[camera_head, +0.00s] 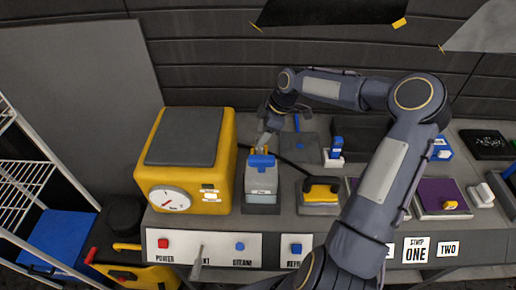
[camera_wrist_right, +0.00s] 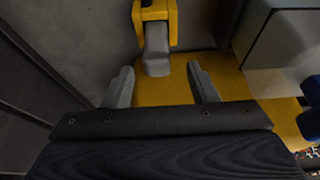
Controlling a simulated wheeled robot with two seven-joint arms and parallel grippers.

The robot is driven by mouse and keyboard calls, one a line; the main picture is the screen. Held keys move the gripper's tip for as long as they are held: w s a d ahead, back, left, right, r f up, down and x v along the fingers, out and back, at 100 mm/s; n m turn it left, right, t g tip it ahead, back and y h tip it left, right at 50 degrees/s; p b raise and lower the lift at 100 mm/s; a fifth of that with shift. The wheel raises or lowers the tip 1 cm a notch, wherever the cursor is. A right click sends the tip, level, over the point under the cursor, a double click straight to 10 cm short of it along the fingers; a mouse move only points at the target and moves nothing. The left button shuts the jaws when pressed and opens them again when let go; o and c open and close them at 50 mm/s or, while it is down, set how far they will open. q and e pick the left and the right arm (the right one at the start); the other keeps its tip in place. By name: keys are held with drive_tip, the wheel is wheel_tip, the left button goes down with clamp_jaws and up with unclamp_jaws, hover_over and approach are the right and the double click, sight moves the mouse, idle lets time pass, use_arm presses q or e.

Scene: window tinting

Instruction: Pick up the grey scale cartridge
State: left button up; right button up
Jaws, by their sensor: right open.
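In the right wrist view, a small grey block (camera_wrist_right: 157,50) sits in a yellow bracket; it appears to be the grey scale cartridge. My right gripper (camera_wrist_right: 160,70) is open, with its two grey fingers apart. The block's near end lies in line with the gap between the fingertips; I cannot tell whether they touch it. In the head view my right gripper (camera_head: 264,143) points down beside the back right corner of the yellow machine (camera_head: 190,125), behind the blue-handled grey container (camera_head: 261,182). The cartridge is not clear there. My left gripper is not in view.
A yellow-handled iron-like tool (camera_head: 320,190) stands right of the container. A blue-and-white bottle (camera_head: 335,152) stands farther back. My right arm crosses the right half of the bench. A white control panel (camera_head: 220,245) runs along the front edge.

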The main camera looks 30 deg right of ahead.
sight(258, 151)
drive_tip(key=b+x, duration=0.3)
drive_tip(key=x, duration=0.2)
drive_tip(key=shift+w+d+f, duration=0.1)
drive_tip(key=shift+d+f, duration=0.05)
drive_tip(key=c, duration=1.1)
